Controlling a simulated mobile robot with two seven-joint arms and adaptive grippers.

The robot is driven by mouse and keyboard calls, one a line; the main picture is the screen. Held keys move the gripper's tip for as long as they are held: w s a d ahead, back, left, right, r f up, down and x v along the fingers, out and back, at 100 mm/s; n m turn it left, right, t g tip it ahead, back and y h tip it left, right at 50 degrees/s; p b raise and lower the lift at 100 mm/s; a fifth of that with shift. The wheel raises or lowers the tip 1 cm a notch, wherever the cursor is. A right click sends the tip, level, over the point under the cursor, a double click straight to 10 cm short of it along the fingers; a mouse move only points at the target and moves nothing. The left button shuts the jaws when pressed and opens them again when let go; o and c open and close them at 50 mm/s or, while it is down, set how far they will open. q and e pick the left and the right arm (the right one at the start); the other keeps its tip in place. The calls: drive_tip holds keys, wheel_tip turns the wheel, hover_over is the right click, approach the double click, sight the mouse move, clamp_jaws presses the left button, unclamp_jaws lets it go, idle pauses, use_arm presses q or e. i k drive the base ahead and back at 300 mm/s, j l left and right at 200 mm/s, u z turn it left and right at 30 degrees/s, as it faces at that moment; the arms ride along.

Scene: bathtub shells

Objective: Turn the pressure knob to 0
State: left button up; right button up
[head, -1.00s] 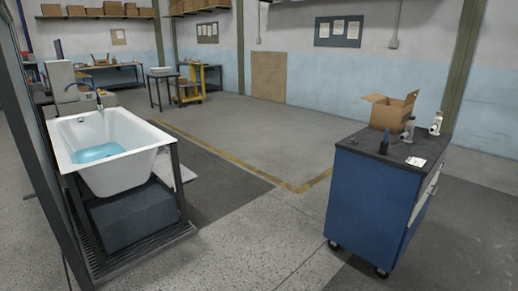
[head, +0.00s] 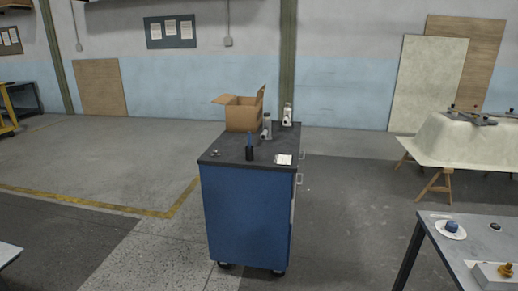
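A blue knob-like piece (head: 452,226) sits on a round white plate at the left part of a grey table (head: 432,240) at the lower right. It may be the pressure knob, but any markings or setting are too small to read. A brass-coloured fitting (head: 506,269) stands on a pale block at the table's front right, cut by the picture edge. Neither of my grippers is in view.
A blue wheeled cabinet (head: 246,214) stands in the middle, bearing an open cardboard box (head: 240,112) and small tools. A pale upturned tub shell (head: 455,140) rests on wooden trestles (head: 436,184) at right. Floor between cabinet and grey table is clear.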

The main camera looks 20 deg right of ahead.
sight(452, 227)
drive_tip(key=i+l+z, duration=0.1)
drive_tip(key=i+z, duration=0.45)
drive_tip(key=z, duration=0.3)
drive_tip(key=i+z, duration=0.6)
drive_tip(key=z, duration=0.2)
drive_tip(key=i+j+z, duration=0.2)
drive_tip(key=z, duration=0.25)
drive_tip(key=i+j+z, duration=0.2)
drive_tip(key=z, duration=0.2)
